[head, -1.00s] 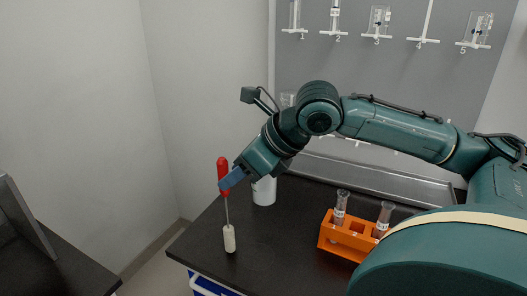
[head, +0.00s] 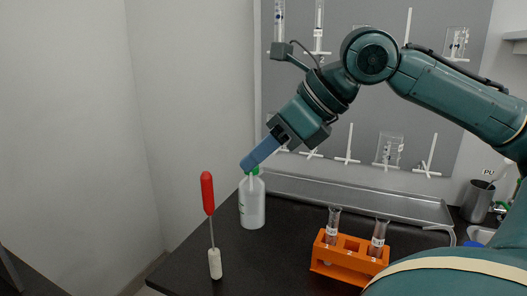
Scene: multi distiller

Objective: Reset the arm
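My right gripper (head: 247,163) reaches down and left over the bench, its blue fingers seen edge-on, so I cannot tell how far apart they are. Nothing shows between them. A brush with a red handle (head: 207,193) and a white head (head: 215,264) stands nearly upright, apart from the gripper and to its lower left. My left gripper is not in view.
A white bottle with a green cap (head: 252,204) stands just behind and below my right fingertips. An orange rack (head: 347,259) holds two glass tubes. A metal tray (head: 350,199) runs along the wall under a grey pegboard (head: 310,105). A metal cup (head: 478,201) stands at the right.

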